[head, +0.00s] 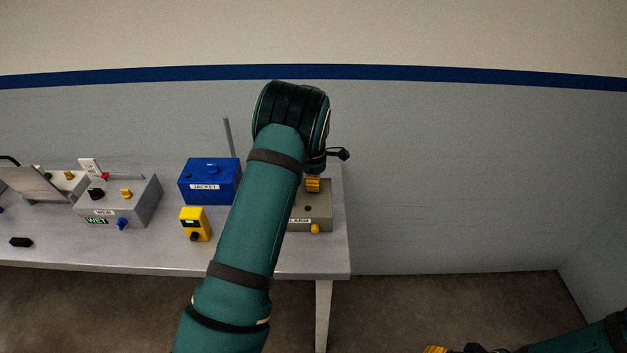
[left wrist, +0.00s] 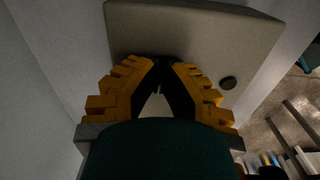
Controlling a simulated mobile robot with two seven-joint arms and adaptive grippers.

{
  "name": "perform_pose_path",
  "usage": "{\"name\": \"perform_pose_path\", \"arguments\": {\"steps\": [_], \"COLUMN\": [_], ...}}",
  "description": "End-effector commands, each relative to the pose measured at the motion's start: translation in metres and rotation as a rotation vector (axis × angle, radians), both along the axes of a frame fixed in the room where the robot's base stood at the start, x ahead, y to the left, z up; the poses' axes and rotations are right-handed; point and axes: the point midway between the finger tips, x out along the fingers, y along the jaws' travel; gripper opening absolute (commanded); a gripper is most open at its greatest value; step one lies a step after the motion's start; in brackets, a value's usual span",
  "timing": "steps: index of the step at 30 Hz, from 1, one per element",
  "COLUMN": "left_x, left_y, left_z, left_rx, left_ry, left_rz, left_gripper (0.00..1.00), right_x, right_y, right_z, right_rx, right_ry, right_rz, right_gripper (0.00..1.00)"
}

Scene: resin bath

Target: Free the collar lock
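I cannot make out a collar lock for sure in either view. My left gripper (head: 313,186) is over the back part of the grey alarm box (head: 319,217), pointing down. In the left wrist view, its yellow fingers (left wrist: 164,62) lean together close to the face of that grey box (left wrist: 215,40). Something dark lies between or just behind the fingertips; I cannot tell whether they grip it. A dark round knob (left wrist: 228,83) on the box is beside the fingers, apart from them. My right gripper (head: 435,350) only partly shows at the bottom edge, away from the table.
The table (head: 265,262) also holds a blue jacket box (head: 210,183), a yellow handheld meter (head: 195,224) and a grey box with a green WET display (head: 118,204). My left arm hides part of the alarm box. Floor is free right of the table.

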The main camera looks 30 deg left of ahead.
Motion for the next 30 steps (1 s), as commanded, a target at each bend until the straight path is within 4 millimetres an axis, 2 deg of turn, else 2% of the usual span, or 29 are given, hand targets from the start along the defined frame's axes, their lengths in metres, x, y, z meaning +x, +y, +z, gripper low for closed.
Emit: {"name": "perform_pose_path", "arguments": {"steps": [9, 23, 24, 25, 26, 30], "left_x": [-0.0014, -0.0014, -0.0014, -0.0014, -0.0012, -0.0008], "left_y": [-0.0006, -0.0007, -0.0007, -0.0006, -0.0006, -0.0004], "left_z": [-0.002, -0.0023, -0.0022, -0.0021, -0.002, -0.0013], "left_rx": [-0.001, -0.002, -0.002, -0.002, -0.002, -0.001], "left_ry": [0.005, 0.006, 0.006, 0.006, 0.004, 0.003], "left_rz": [0.086, 0.096, 0.096, 0.096, 0.096, 0.095], "left_gripper": [0.0, 0.0, 0.22, 0.32, 0.37, 0.37], "right_x": [-0.0003, -0.0003, -0.0003, -0.0003, -0.0003, -0.0003], "right_y": [-0.0002, -0.0003, -0.0003, -0.0003, -0.0003, -0.0003], "right_z": [0.0049, 0.005, 0.005, 0.005, 0.005, 0.005], "right_rx": [0.001, 0.001, 0.001, 0.001, 0.001, 0.001], "right_ry": [0.0, 0.0, 0.0, 0.0, 0.0, 0.0], "right_rz": [0.0, 0.0, 0.0, 0.0, 0.0, 0.0], "right_gripper": [0.47, 0.47, 0.47, 0.47, 0.47, 0.47]}}
